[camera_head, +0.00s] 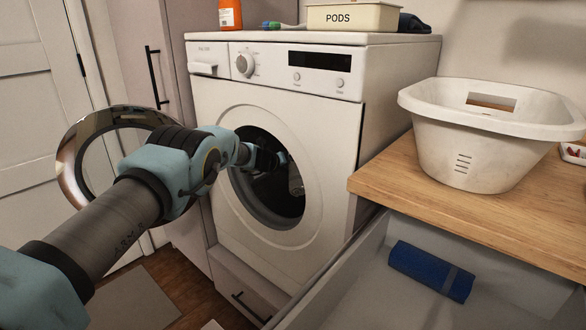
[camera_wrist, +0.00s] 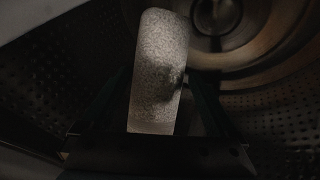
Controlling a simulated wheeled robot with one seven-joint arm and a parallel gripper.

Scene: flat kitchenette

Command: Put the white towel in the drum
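The white towel (camera_wrist: 157,75) is a rolled, speckled cylinder inside the drum. It shows in the wrist view between the two dark fingers of my gripper (camera_wrist: 160,95), which are shut on it. In the head view my gripper (camera_head: 272,160) reaches through the round door opening of the white washing machine (camera_head: 330,120). A small pale part of the towel seems to show just beyond it. The perforated metal wall of the drum (camera_wrist: 270,110) surrounds the towel in the wrist view. The inside is dark, and the towel's contact with the drum wall cannot be told.
The round washer door (camera_head: 68,175) stands open at the left, behind my arm. A white laundry basket (camera_head: 465,150) stands on the wooden counter (camera_head: 400,185). Below it, an open drawer (camera_head: 345,295) holds a blue roll (camera_head: 432,270). A PODS box (camera_head: 353,18) and an orange bottle (camera_head: 230,14) stand on the washer.

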